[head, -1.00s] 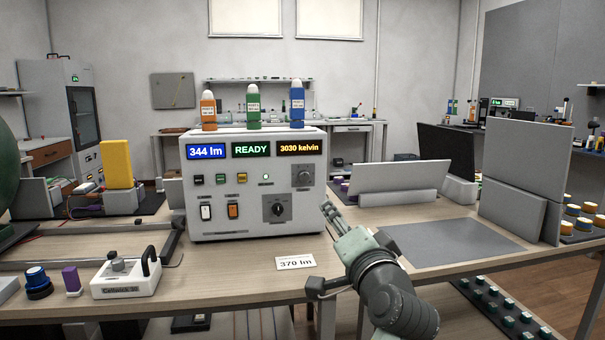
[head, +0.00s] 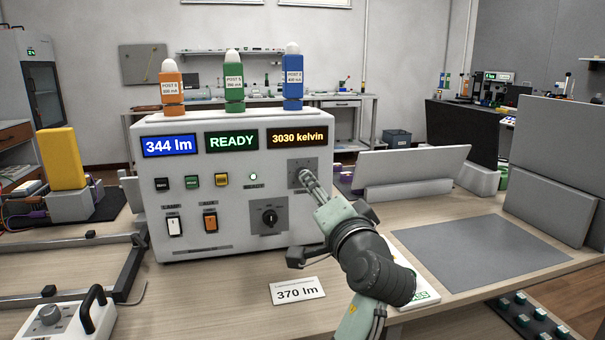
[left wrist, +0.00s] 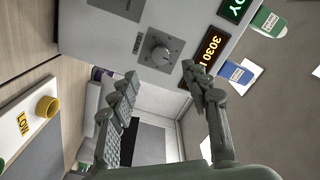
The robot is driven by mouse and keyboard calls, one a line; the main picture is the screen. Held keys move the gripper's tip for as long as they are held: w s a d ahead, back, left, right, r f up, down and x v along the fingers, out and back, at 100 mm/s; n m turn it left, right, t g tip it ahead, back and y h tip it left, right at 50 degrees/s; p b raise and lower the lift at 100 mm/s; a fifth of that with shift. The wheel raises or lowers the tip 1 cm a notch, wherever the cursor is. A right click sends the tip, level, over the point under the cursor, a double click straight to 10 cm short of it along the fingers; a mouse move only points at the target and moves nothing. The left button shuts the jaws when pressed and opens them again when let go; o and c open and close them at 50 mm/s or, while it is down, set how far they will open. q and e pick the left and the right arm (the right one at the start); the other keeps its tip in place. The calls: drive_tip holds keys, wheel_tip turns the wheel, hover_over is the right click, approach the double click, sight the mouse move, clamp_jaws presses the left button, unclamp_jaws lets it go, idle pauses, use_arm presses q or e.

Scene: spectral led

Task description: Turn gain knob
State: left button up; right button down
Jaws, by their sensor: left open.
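A white instrument box stands on the bench with two dial plates on its right side. The upper dial plate (head: 297,165) is partly hidden by my left gripper (head: 312,185), which is just in front of it. In the left wrist view, a round grey knob (left wrist: 160,52) sits on this plate beside the orange 3030 display. My left gripper (left wrist: 163,100) is open, its fingers apart and empty, with the knob beyond the gap. A lower black knob (head: 269,216) sits on a grey plate, uncovered. The blue display (head: 169,146) reads 344 lm. My right gripper is not in view.
A card (head: 298,290) reading 370 lm lies on the bench in front of the box. Three coloured posts, including a green one (head: 234,88), stand on the box. A grey panel (head: 410,168) stands to the right, behind a flat grey mat (head: 480,252).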

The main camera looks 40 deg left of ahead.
use_arm(q)
drive_tip(key=p+x, duration=0.1)
drive_tip(key=x, duration=0.6)
drive_tip(key=shift+w+a, duration=0.25)
drive_tip(key=shift+w, duration=0.05)
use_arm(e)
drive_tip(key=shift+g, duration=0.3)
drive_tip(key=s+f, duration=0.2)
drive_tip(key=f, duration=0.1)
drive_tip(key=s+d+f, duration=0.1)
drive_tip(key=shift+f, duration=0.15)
use_arm(q)
drive_tip(key=shift+r, duration=0.1)
clamp_jaws()
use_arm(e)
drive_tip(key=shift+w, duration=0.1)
